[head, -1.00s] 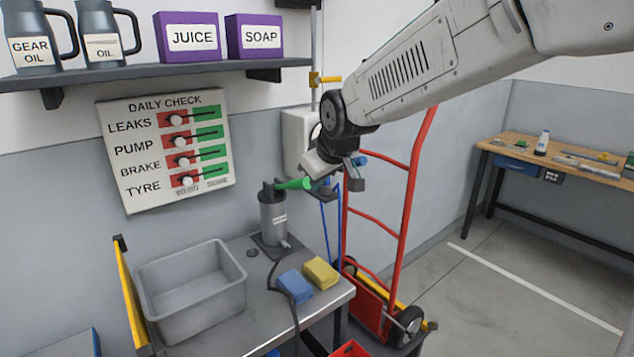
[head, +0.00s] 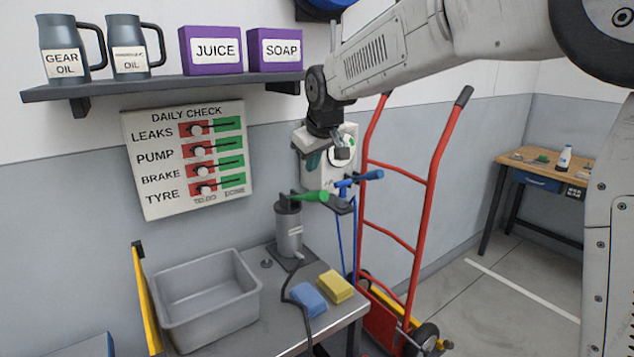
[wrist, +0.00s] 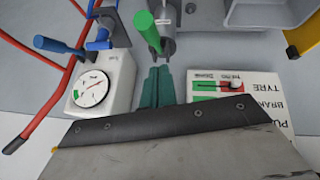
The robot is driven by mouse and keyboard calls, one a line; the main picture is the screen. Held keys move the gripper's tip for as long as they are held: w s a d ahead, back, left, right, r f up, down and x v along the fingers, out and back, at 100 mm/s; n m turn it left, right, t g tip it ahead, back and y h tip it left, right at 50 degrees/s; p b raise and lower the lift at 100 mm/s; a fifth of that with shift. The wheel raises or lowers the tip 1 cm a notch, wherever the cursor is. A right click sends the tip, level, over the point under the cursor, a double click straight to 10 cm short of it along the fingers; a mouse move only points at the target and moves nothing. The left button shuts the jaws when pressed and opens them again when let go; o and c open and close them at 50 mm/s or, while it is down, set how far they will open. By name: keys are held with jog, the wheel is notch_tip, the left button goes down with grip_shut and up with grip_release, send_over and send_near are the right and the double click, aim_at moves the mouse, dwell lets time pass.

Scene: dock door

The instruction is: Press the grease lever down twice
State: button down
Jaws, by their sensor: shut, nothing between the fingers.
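A grey cylinder pump (head: 288,232) with a hose stands at the back of the bench; its label is too small to read. A green lever (head: 311,196) sticks out from its top to the right, about level. The lever also shows in the wrist view (wrist: 147,32), pointing towards the camera. My gripper (head: 314,163) points down above the green lever, apart from it. Its teal fingers (wrist: 157,86) are together and empty in the wrist view.
A white gauge box (wrist: 102,82) is close to my fingers. A grey bin (head: 205,300), blue sponge (head: 309,299) and yellow sponge (head: 336,287) are on the bench. A red hand truck (head: 413,215) stands right.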

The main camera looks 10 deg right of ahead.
notch_tip(320, 180, up, 7)
jog(key=w+g+h, duration=0.1)
jog(key=shift+a+f+g, duration=0.2)
jog(key=shift+g, duration=0.1)
jog(key=shift+w, duration=0.1)
send_over(314, 193)
jog(key=w+a, duration=0.1)
jog(key=w, duration=0.1)
notch_tip(314, 193, down, 9)
jog(key=f, duration=0.1)
jog(key=s+f, duration=0.1)
jog(key=f, duration=0.1)
jog(key=shift+s+d+f, duration=0.1)
jog(key=shift+s+d, duration=0.05)
jog(key=shift+d, duration=0.2)
jog(key=shift+s+d+f, duration=0.1)
jog(key=shift+d+f, duration=0.05)
jog(key=shift+f, duration=0.25)
